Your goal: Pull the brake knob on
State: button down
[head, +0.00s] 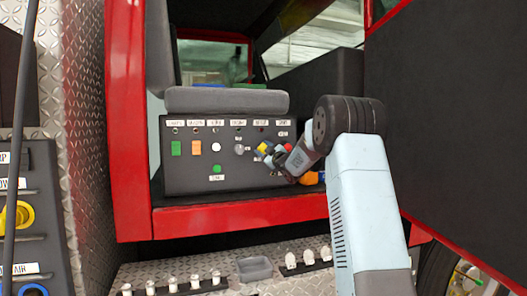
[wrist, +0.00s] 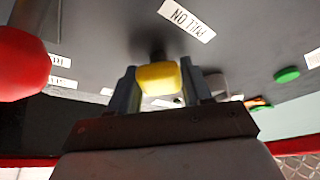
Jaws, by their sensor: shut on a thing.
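The brake knob, a yellow knob (wrist: 157,77) on a dark stem, stands out from the dark control panel in the wrist view. A white label reading "PULL ON" (wrist: 187,19), seen upside down, is beside it. My gripper (wrist: 160,88) has one finger on each side of the yellow knob and is shut on it. In the head view my gripper (head: 271,159) reaches the right part of the control panel (head: 235,176). The yellow knob (head: 262,148) shows only in small part there, and my fingers and wrist hide much of that area.
A large red knob (wrist: 22,65) is close on the left in the wrist view. A green button (wrist: 287,75) is to the right. The head view shows green (head: 176,148) and orange (head: 196,148) switches on the panel's left. A red door frame (head: 127,120) borders the cab opening.

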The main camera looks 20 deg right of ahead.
jog(key=shift+s, duration=1.1)
jog(key=shift+f, duration=0.25)
jog(key=c, duration=0.6)
grip_release()
jog(key=shift+s+r, duration=0.1)
jog(key=shift+r, duration=0.05)
jog(key=shift+o, duration=0.2)
jog(key=v, duration=1.3)
jog(key=shift+s, duration=0.35)
